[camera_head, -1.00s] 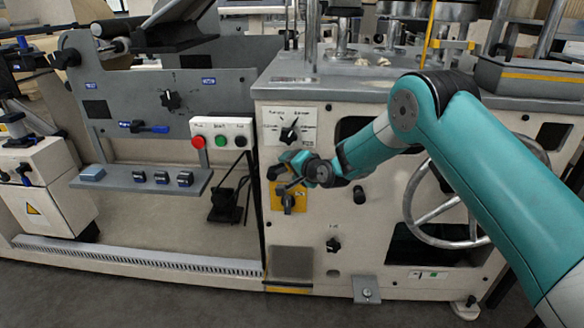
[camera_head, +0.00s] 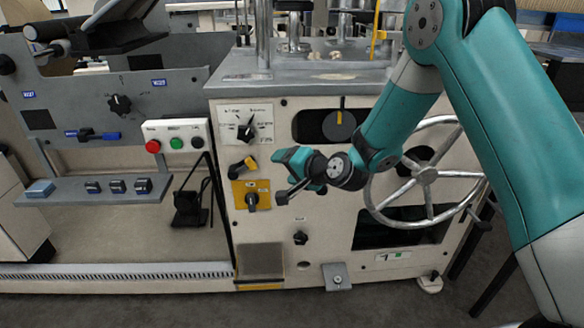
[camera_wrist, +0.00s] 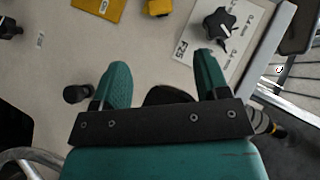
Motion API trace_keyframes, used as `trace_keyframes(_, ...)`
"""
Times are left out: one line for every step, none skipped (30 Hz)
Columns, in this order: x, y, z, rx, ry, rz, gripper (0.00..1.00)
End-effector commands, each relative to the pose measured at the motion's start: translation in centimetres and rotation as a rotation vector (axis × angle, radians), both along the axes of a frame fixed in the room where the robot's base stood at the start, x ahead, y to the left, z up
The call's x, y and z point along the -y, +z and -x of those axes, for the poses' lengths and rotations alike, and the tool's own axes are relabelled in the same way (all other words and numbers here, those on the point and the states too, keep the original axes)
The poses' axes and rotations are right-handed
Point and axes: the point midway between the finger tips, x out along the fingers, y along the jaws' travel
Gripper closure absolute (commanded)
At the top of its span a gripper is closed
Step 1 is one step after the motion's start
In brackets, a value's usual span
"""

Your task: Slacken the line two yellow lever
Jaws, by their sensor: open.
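A small yellow lever with a dark end (camera_head: 243,165) sits on the machine's cream front panel, tilted up to the right. Just below it is a yellow plate (camera_head: 238,188) with a black rotary handle (camera_head: 252,200). I cannot read which is line two. My gripper (camera_head: 284,176) is open and empty, just right of both in the head view. In the wrist view my gripper (camera_wrist: 163,64) has its two teal fingers spread over bare panel. The yellow lever (camera_wrist: 157,7) and yellow plate (camera_wrist: 100,9) are cut off by the top edge, beyond the fingertips.
A black star knob (camera_head: 246,131) on a scale plate is above the lever. A push-button box (camera_head: 177,136) is to the left. A metal handwheel (camera_head: 425,175) stands right of my gripper. A black knob (camera_head: 300,238) is below. A black knob (camera_wrist: 76,94) is beside the left finger.

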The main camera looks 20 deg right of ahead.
Motion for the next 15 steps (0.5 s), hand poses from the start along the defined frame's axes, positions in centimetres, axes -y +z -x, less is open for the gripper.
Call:
trace_keyframes(0.37,0.25,0.47,0.000,-0.002,-0.001,0.32)
trace_keyframes(0.52,0.33,0.72,-0.001,-0.003,-0.001,0.32)
trace_keyframes(0.63,0.44,0.97,0.001,-0.002,0.000,0.32)
trace_keyframes(0.70,0.52,1.12,0.001,-0.002,-0.001,0.32)
trace_keyframes(0.73,0.57,1.25,0.001,-0.001,-0.001,0.32)
trace_keyframes(0.78,0.63,1.37,0.001,-0.001,-0.001,0.32)
trace_keyframes(0.80,0.66,1.42,0.001,-0.001,-0.001,0.32)
trace_keyframes(0.82,0.68,1.45,0.001,-0.001,-0.001,0.32)
trace_keyframes(0.82,0.69,1.46,0.001,0.000,0.000,0.32)
trace_keyframes(0.82,0.69,1.46,0.001,0.000,0.000,0.32)
trace_keyframes(0.82,0.68,1.45,0.001,0.000,0.000,0.32)
trace_keyframes(0.81,0.68,1.44,0.001,0.000,0.000,0.32)
trace_keyframes(0.82,0.67,1.44,0.001,0.000,0.000,0.32)
trace_keyframes(0.81,0.67,1.43,0.001,0.000,0.000,0.32)
trace_keyframes(0.81,0.64,1.43,0.001,-0.001,-0.001,0.41)
